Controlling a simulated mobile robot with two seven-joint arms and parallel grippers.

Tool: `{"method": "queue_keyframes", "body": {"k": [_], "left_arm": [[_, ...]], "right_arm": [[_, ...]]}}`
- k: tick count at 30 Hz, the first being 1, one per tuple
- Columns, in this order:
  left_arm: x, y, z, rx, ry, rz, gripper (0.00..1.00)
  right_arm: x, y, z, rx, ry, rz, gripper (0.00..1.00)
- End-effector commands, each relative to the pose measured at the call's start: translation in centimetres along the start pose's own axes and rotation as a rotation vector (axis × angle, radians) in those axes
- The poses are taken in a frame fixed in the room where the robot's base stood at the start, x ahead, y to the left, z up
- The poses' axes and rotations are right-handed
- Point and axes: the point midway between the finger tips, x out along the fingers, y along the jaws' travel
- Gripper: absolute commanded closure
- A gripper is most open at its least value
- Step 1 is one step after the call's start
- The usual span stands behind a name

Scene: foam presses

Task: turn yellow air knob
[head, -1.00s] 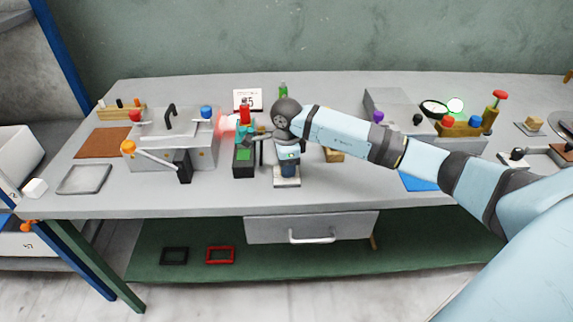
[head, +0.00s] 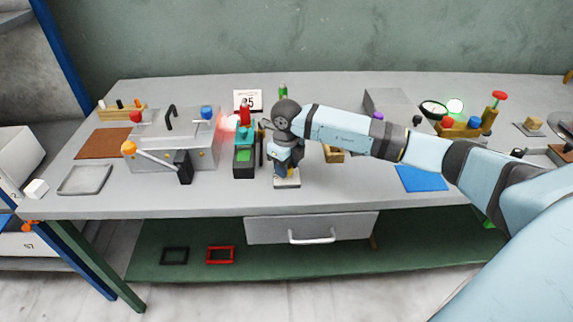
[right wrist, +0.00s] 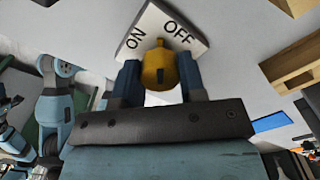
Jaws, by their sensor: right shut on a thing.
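The yellow air knob (right wrist: 158,70) sits on a pale plate marked ON and OFF (right wrist: 165,28) in the right wrist view. My right gripper (right wrist: 158,74) has one finger on each side of the knob and is shut on it. A small dark mark shows on the knob. In the head view my right gripper (head: 287,163) points down over the plate (head: 287,184) near the table's front edge, mostly hiding the knob. My left gripper is not in view.
Left of my gripper stands a teal and black press (head: 244,155) with a red top. A grey box with a lever (head: 150,145) is further left. A small wooden tray (head: 334,156) lies close on the right. A blue mat (head: 421,179) lies further right.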

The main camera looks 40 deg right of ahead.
Motion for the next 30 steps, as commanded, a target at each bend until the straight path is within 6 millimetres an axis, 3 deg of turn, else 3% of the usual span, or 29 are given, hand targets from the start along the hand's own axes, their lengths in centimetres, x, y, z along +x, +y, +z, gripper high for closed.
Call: {"method": "queue_keyframes", "body": {"k": [15, 30], "left_arm": [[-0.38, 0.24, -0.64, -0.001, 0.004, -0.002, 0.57], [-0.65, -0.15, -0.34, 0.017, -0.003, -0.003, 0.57]], "right_arm": [[-0.17, -0.04, 0.02, 0.448, -0.001, 0.0, 0.86], [-0.09, -0.02, 0.04, 0.638, -0.001, 0.001, 0.86]]}}
